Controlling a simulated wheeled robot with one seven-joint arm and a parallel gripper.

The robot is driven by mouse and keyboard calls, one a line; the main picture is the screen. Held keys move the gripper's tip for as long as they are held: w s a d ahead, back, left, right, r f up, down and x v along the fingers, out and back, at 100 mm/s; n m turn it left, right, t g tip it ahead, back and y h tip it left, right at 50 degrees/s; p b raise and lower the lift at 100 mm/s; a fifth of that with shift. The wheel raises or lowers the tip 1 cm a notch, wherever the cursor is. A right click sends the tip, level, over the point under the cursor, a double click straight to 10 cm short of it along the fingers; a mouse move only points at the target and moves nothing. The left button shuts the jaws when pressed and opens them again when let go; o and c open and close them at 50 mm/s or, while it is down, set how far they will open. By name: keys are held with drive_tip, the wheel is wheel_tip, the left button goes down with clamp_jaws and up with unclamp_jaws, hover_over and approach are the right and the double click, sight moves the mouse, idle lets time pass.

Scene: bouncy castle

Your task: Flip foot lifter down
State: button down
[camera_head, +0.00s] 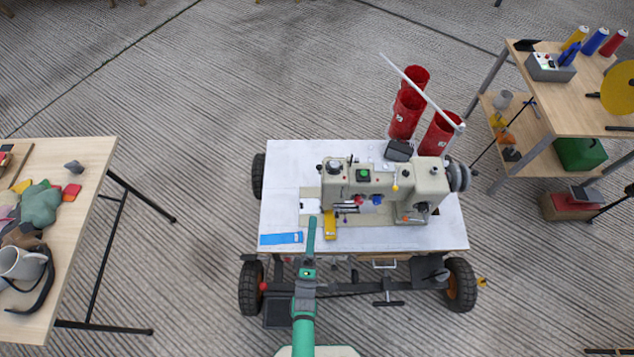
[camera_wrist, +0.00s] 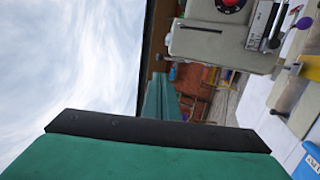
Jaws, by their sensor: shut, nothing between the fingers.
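A cream sewing machine (camera_head: 378,182) stands on a white-topped wheeled table (camera_head: 282,180). The foot lifter cannot be made out for certain. Small metal parts (camera_head: 345,207) show near the needle end of the machine. In the wrist view, the machine's head (camera_wrist: 210,38) is at the upper right, with slim metal levers (camera_wrist: 268,25) on its side. My gripper (camera_head: 311,220) is shut and empty, in front of the needle end and left of the yellow piece. No contact with the machine is visible.
A blue strip (camera_head: 281,239) and a yellow piece (camera_head: 330,224) lie near the table's front edge. Red cylinders (camera_head: 406,113) and a white rod stand behind the machine.

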drive_tip(key=x, duration=1.4)
